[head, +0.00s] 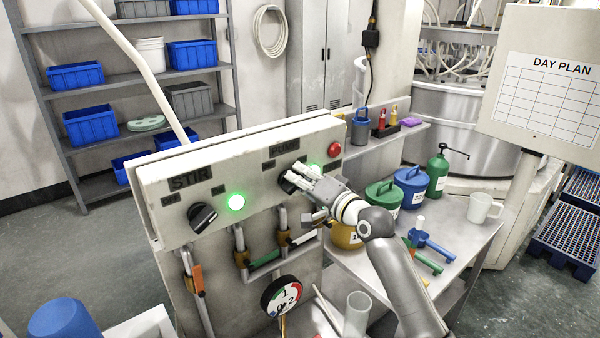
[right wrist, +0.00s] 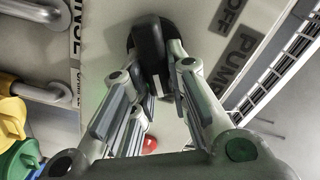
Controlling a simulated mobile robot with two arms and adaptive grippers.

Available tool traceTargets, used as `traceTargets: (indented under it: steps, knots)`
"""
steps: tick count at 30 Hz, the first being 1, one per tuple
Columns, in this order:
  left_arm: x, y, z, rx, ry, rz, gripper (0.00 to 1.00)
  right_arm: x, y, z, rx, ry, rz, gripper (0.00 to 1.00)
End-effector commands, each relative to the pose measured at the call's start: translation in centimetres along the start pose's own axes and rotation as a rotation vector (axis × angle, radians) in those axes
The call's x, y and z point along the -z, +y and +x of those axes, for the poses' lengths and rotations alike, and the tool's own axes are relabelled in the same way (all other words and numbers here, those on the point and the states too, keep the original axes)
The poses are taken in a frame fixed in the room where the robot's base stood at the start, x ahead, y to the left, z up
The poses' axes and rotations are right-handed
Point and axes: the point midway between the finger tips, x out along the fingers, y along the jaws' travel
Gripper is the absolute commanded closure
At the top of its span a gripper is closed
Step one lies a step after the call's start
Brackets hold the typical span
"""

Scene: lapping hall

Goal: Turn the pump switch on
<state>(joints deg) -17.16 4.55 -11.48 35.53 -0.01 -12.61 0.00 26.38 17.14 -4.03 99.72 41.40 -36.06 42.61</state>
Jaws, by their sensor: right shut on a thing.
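The pump switch is a black knob (head: 287,184) below the PUMP label (head: 285,148) on the pale control panel (head: 262,172). My right gripper (head: 299,180) is shut on it and hides much of it. In the right wrist view the black knob (right wrist: 149,45) sits between the fingertips of my right gripper (right wrist: 158,65), with the OFF label (right wrist: 232,12) to the right. A green glow (head: 315,168) shows just behind the gripper, partly hidden. My left gripper is not in view.
The STIR knob (head: 203,216) and its lit green lamp (head: 236,202) are to the left. A red button (head: 334,149) is at the panel's right. Valve handles and a gauge (head: 282,296) are below. A bench (head: 455,250) with canisters and a mug (head: 484,208) stands right.

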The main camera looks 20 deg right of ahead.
Motion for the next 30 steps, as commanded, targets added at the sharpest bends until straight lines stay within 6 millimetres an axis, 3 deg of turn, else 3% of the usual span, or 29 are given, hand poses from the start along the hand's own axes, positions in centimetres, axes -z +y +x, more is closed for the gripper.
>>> traceTargets:
  steps: [16,17,21,30]
  knots:
    - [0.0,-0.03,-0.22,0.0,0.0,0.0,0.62,-0.02,0.13,0.01,-0.001,0.0,0.029,1.0]
    - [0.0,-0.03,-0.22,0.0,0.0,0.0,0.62,-0.02,0.13,0.01,-0.001,0.0,0.029,0.82]
    - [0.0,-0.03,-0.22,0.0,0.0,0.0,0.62,-0.02,0.12,0.01,-0.001,0.0,0.027,0.64]
    - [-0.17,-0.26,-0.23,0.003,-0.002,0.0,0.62,-0.01,0.08,-0.02,0.0,0.0,0.025,0.62]
